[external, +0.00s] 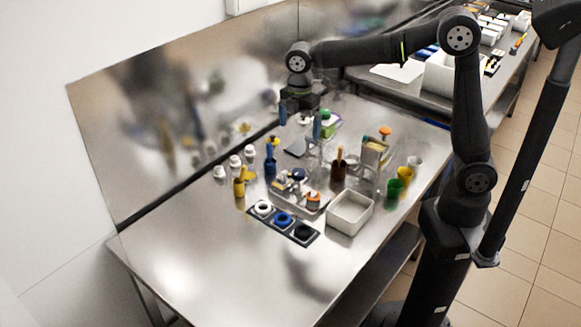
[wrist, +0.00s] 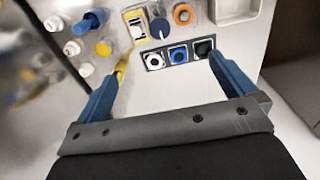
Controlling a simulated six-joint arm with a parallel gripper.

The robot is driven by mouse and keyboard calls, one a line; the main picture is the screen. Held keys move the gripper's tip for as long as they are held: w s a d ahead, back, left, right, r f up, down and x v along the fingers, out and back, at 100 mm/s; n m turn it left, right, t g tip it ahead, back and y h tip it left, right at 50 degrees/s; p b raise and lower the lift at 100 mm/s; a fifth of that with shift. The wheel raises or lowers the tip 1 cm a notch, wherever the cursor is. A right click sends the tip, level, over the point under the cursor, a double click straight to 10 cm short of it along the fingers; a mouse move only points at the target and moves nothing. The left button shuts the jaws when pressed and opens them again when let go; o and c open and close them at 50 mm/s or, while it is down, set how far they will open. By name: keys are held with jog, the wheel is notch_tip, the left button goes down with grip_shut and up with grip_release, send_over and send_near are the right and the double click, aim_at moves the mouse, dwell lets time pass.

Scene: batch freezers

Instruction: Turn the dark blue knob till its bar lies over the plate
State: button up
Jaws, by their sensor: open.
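The dark blue knob (external: 298,174) sits among small parts on a grey panel (external: 312,207), behind an orange knob (external: 312,197). In the wrist view the dark blue knob (wrist: 160,27) shows a thin pale mark, left of the orange knob (wrist: 183,15). A yellow-edged white piece (wrist: 138,25) is at its left; I cannot tell whether this is the plate. The knob's bar and its angle are too small to be sure of. My gripper (external: 300,122) is open and empty, above the back of the table. Its blue fingers (wrist: 165,63) are apart, not touching the knob.
A dark strip with white, blue and black rings (external: 284,221) lies in front of the panel. A white bin (external: 349,226) stands to the right. Bottles and cups crowd around: yellow (external: 239,188), blue (external: 270,166), brown (external: 339,171), green (external: 393,189). The table's front left is clear.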

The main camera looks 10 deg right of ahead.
jog(key=shift+r, duration=0.4)
